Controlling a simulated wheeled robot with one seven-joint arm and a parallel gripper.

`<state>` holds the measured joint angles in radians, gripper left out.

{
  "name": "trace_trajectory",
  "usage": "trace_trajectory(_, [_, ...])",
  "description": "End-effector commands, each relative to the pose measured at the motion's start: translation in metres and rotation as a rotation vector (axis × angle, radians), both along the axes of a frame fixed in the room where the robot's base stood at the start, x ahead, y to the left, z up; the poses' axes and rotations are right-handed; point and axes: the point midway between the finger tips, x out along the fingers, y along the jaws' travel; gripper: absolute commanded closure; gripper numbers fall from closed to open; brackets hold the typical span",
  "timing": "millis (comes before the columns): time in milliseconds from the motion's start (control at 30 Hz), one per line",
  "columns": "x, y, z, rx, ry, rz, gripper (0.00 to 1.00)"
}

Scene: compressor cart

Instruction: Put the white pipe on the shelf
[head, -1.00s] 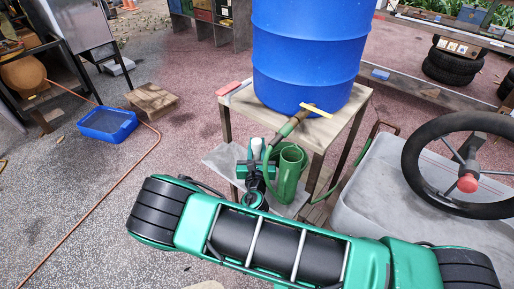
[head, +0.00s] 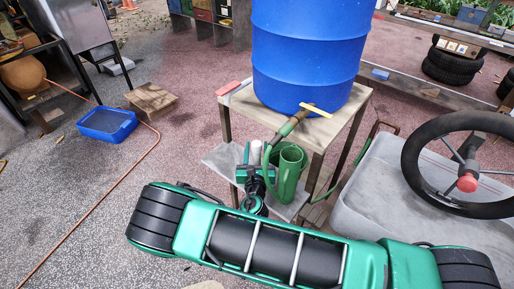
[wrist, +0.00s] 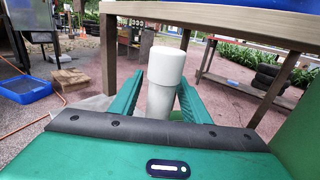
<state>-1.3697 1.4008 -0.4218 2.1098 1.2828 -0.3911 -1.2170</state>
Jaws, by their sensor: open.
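The white pipe (head: 256,152) stands upright at the wooden stand, beside the green watering can (head: 290,172). In the wrist view the pipe (wrist: 165,75), with a wider top section, rises between the two green fingers. My gripper (head: 256,173) is open around the pipe, and it also shows in the wrist view (wrist: 160,95). A small gap seems to remain beside the pipe; finger contact is hard to tell. The pipe's lower end is hidden by my gripper. The stand's low grey shelf (head: 221,160) shows left of my gripper.
A blue barrel (head: 305,50) stands on the stand's top (head: 235,100), with a tap and green hose hanging close to my gripper. A grey tub (head: 375,190) and steering wheel (head: 410,150) are at right. A blue tray (head: 108,125) lies on open floor at left.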

Motion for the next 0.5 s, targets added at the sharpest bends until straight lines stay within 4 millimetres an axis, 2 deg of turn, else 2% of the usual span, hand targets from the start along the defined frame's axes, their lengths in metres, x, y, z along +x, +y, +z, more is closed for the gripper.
trace_trajectory(300, [-0.062,0.002,0.000,-0.004,0.001,0.005,0.57])
trace_trajectory(500, [-0.094,0.002,0.000,-0.003,0.001,0.004,0.57])
